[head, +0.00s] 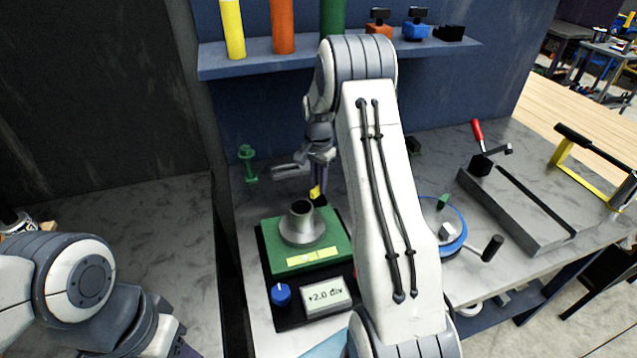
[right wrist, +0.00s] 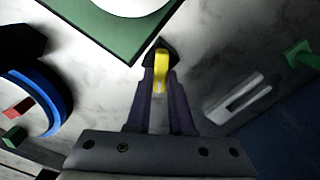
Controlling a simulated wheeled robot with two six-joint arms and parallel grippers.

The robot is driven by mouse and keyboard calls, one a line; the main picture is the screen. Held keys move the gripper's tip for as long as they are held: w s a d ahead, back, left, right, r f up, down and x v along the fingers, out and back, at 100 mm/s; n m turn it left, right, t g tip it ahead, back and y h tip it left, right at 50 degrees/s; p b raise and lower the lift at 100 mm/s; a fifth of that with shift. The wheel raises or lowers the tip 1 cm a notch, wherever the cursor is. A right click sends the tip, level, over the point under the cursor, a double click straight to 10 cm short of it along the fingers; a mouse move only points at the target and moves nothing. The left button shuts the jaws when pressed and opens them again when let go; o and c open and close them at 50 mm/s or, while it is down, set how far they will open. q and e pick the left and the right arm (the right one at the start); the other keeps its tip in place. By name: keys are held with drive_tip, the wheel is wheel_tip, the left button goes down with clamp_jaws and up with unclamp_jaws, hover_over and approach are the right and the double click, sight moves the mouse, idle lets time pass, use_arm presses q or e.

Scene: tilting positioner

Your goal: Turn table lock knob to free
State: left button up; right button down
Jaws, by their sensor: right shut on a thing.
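A small yellow knob (head: 315,192) on a black base stands just behind the green tilting table (head: 335,244). It also shows in the right wrist view (right wrist: 161,67), between my fingertips. My right gripper (head: 318,178) reaches down from above and is shut on this knob; its two dark fingers also show in the right wrist view (right wrist: 160,82). A grey metal flanged cylinder (head: 301,225) stands upright on the green table. My left arm shows at the lower left, but its gripper is out of the picture. I cannot read any lock marking by the knob.
A blue knob (head: 281,294) and a display reading "+2.0 div" (head: 327,294) sit in front of the table. A blue round device with a crank (head: 452,225) stands to the right, partly behind my arm. A green post (head: 247,163) and a grey slotted piece (right wrist: 238,105) are nearby.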

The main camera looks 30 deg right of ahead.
sight(317, 186)
drive_tip(key=n+p, duration=0.1)
drive_tip(key=n, duration=0.4)
drive_tip(key=shift+w+a+n, duration=0.1)
drive_tip(key=shift+n, duration=0.2)
drive_tip(key=n, duration=0.5)
drive_tip(key=shift+w, duration=0.1)
drive_tip(key=shift+r+n, duration=0.1)
drive_tip(key=shift+n, duration=0.2)
drive_tip(key=c, duration=0.8)
unclamp_jaws()
drive_tip(key=shift+a, duration=0.1)
wheel_tip(317, 186, up, 10)
drive_tip(key=b, duration=0.1)
drive_tip(key=shift+r, duration=0.2)
